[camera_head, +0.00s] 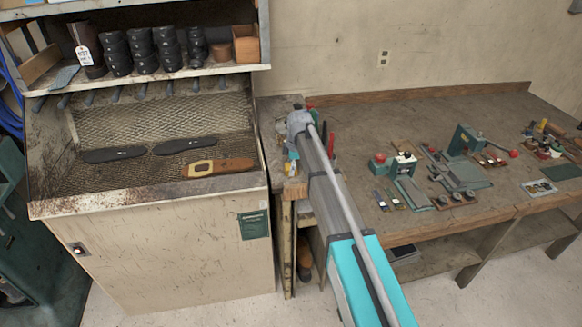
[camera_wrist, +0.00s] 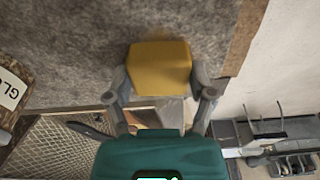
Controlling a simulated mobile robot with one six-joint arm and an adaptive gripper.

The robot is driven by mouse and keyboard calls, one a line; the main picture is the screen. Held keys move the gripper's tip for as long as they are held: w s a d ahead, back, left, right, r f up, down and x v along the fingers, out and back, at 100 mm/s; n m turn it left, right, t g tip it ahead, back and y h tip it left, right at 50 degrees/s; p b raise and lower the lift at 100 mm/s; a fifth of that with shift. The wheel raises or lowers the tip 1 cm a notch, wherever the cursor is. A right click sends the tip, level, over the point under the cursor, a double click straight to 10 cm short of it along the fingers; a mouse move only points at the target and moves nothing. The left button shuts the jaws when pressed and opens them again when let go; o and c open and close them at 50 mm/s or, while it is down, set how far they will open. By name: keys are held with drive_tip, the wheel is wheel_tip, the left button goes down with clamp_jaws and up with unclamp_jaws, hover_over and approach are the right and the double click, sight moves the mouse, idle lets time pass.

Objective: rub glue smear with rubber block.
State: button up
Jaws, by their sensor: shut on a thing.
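In the wrist view, a yellow-amber rubber block (camera_wrist: 160,68) sits between the two fingers of my gripper (camera_wrist: 159,82), which is shut on it. The block is over a rough grey-brown surface. I cannot tell whether the block touches that surface. I cannot make out a glue smear in either view. In the head view, my arm reaches to the left end of the workbench (camera_head: 345,115) and hides the block and most of the gripper.
A container labelled "GLU..." (camera_wrist: 10,88) is cut off at the wrist view's left edge. A mesh-topped cabinet (camera_head: 150,225) with several dark soles (camera_head: 113,155) stands left of the bench.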

sight(290, 179)
drive_tip(key=shift+s+d, duration=0.25)
drive_tip(key=shift+s, duration=0.65)
drive_tip(key=shift+s+d, duration=0.25)
drive_tip(key=shift+s, duration=0.65)
drive_tip(key=shift+a, duration=0.1)
drive_tip(key=shift+s+a, duration=0.1)
drive_tip(key=shift+a, duration=0.1)
drive_tip(key=shift+a, duration=0.1)
drive_tip(key=shift+w+a, duration=0.25)
drive_tip(key=shift+w, duration=0.7)
drive_tip(key=shift+w+a, duration=0.2)
drive_tip(key=shift+w, duration=0.75)
drive_tip(key=shift+w, duration=0.15)
drive_tip(key=shift+w+a, duration=0.25)
drive_tip(key=shift+w, duration=0.55)
drive_tip(key=shift+w+a, duration=0.25)
drive_tip(key=shift+w, duration=0.55)
